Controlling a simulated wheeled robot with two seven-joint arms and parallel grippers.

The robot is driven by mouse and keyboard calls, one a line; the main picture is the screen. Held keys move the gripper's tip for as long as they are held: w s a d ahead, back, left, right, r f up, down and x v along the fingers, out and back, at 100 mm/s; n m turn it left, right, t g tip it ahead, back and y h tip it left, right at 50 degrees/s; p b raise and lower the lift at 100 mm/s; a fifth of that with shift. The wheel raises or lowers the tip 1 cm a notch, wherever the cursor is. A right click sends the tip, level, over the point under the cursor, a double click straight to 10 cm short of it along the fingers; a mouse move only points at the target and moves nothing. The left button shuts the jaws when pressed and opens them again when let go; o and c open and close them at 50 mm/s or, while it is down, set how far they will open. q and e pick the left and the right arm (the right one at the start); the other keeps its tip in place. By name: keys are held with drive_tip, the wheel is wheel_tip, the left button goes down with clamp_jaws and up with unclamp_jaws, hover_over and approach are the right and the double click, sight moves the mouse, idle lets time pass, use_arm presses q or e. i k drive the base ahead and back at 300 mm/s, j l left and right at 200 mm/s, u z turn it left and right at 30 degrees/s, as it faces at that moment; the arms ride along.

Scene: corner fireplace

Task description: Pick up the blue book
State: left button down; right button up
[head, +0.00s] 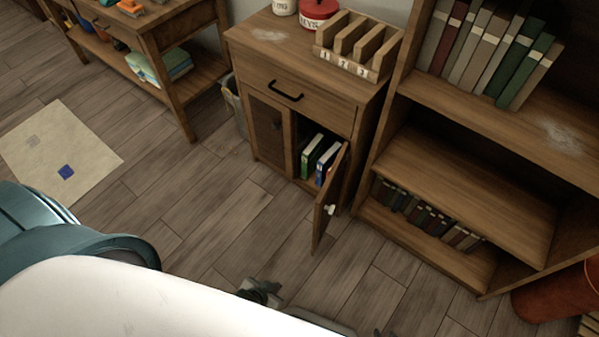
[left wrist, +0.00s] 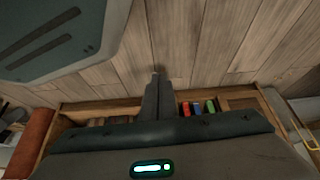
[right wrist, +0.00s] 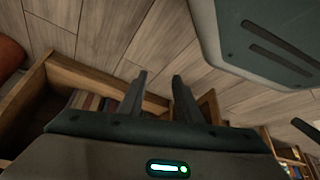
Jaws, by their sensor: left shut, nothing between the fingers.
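The blue book (head: 328,164) stands upright inside the low wooden cabinet, behind its open right door (head: 326,205). Green books (head: 312,150) stand to its left. In the left wrist view the blue book (left wrist: 197,109) shows between a red and a green one, to the right of my fingers. My left gripper (head: 262,290) is low over the floor in front of the cabinet; its fingers (left wrist: 155,78) are together and hold nothing. My right gripper (right wrist: 160,76) is open and empty, with its fingers apart; only a small part of it shows at the head view's bottom edge.
The open door juts toward me beside the books. A bookshelf (head: 470,205) with rows of books stands to the right, and a terracotta pot (head: 555,295) beyond it. A workbench (head: 165,35) and a mat (head: 60,150) are at the left. The floor before the cabinet is clear.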

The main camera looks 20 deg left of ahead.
sight(324, 162)
drive_tip(key=k+j, duration=0.15)
drive_tip(key=j, duration=0.15)
drive_tip(key=k+j, duration=0.1)
drive_tip(key=j, duration=0.2)
drive_tip(key=k+j, duration=0.15)
drive_tip(key=j, duration=0.15)
drive_tip(key=k+j, duration=0.15)
drive_tip(key=j, duration=0.15)
